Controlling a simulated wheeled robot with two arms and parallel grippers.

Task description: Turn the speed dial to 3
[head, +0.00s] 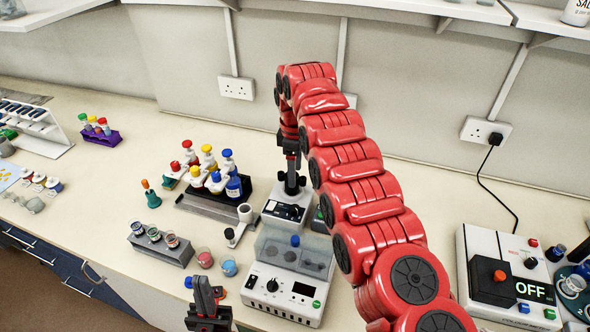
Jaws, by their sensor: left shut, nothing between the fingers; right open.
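A small grey-white device (272,217) with a dark front panel stands at the middle back of the bench. A dial (291,211) shows on that panel; its numbers are too small to read. My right arm arches over from the lower right, and my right gripper (292,178) points down at the device's top, behind the dial. Its fingers are open, but their contact with the device is unclear. My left gripper (207,312) is at the bottom edge, shut and empty, left of a white box (258,300) with a black knob (272,285) and a small display.
A dark rack (188,205) with colour-capped bottles stands left of the device. A grey holder (160,250) with small pots and two loose cups (205,258) lie nearer. At right is a white unit (480,240) marked OFF.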

